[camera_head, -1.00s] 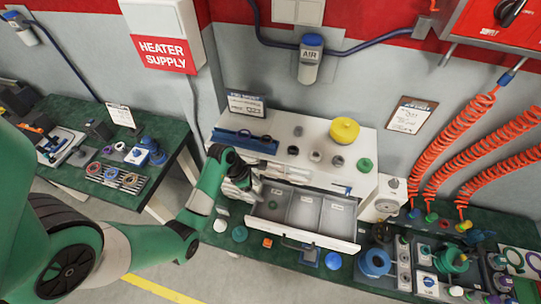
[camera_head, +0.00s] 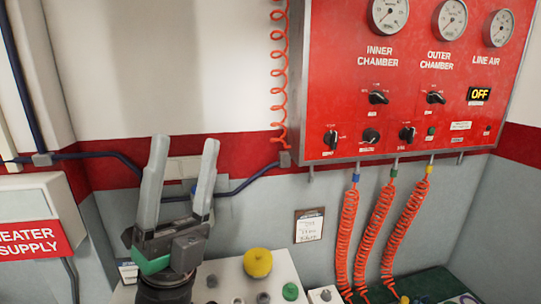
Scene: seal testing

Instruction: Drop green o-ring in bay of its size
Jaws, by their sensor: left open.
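My left gripper (camera_head: 185,150) is raised in front of the wall, its two pale grey fingers pointing up, spread apart, with nothing between them. The green o-ring does not show now. The open drawer and its bays are below the picture and also do not show. The white cabinet top (camera_head: 230,284) shows only at the bottom edge, below and right of the gripper. My right gripper is not in view.
A yellow round part (camera_head: 257,263) and a green knob-like part (camera_head: 290,291) stand on the cabinet. A red control panel (camera_head: 335,115) with gauges fills the upper right. Orange coiled hoses (camera_head: 382,225) hang below it. A clipboard (camera_head: 309,225) is on the wall.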

